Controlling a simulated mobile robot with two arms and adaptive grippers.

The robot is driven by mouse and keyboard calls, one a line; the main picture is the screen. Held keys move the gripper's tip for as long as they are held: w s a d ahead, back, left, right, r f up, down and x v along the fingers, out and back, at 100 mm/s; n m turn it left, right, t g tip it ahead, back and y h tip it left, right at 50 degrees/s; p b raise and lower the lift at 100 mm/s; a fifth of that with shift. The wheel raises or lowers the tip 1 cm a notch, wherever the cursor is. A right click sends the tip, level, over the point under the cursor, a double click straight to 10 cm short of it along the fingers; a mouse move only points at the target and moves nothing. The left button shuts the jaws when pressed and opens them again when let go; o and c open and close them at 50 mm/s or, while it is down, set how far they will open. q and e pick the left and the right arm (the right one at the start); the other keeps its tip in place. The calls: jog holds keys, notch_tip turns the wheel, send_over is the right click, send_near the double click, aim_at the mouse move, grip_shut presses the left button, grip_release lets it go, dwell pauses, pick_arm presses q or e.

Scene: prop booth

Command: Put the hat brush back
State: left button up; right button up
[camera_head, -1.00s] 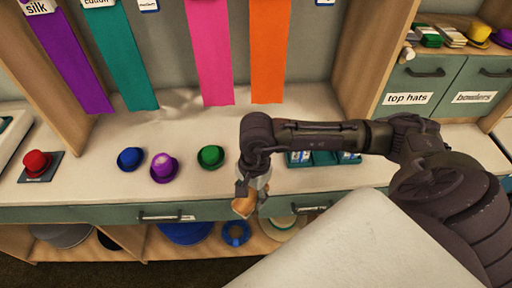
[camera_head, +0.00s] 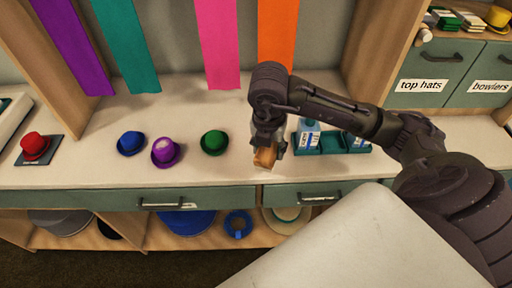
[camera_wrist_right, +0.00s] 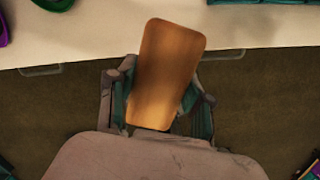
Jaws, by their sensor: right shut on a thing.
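The hat brush shows as a wooden orange-brown block (camera_head: 265,157) at the tip of my right gripper (camera_head: 270,146). In the right wrist view its flat wooden back (camera_wrist_right: 167,72) sits between the two fingers of the right gripper (camera_wrist_right: 157,112), which are shut on it. Its bristles are hidden. The gripper holds it near the front edge of the counter (camera_head: 90,172), right of the green hat; I cannot tell the exact height. A green tray (camera_head: 334,142) with compartments and white-blue cartons (camera_head: 308,134) stands just right of the gripper, partly behind my arm. My left gripper is not in view.
Blue (camera_head: 131,143), purple (camera_head: 165,151) and green (camera_head: 213,142) hats stand in a row on the counter. A red hat (camera_head: 35,146) sits on a dark pad at left. Drawers (camera_head: 168,199) lie below the edge. Coloured ribbons (camera_head: 217,45) hang behind.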

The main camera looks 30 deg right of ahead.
jog(key=m, duration=0.2)
jog(key=d+m, duration=0.1)
jog(key=m, duration=0.1)
jog(key=shift+w+r, duration=0.15)
jog(key=shift+r, duration=0.05)
jog(key=shift+w+d+f+m, duration=0.1)
jog(key=shift+w+m, duration=0.1)
jog(key=shift+m, duration=0.2)
jog(key=shift+g, duration=0.3)
jog(key=w+d+f, duration=0.1)
jog(key=w+f, duration=0.1)
jog(key=w, duration=0.1)
jog(key=w+d+f, duration=0.1)
jog(key=w+f, duration=0.1)
jog(key=w, duration=0.2)
jog(key=w+f, duration=0.2)
jog(key=w, duration=0.1)
jog(key=shift+w+d+f, duration=0.3)
jog(key=shift+w+d, duration=0.1)
notch_tip(320, 180, down, 3)
jog(key=shift+p, duration=0.4)
jog(key=shift+f, duration=0.55)
jog(key=o, duration=1.1)
jog(key=shift+f, duration=0.1)
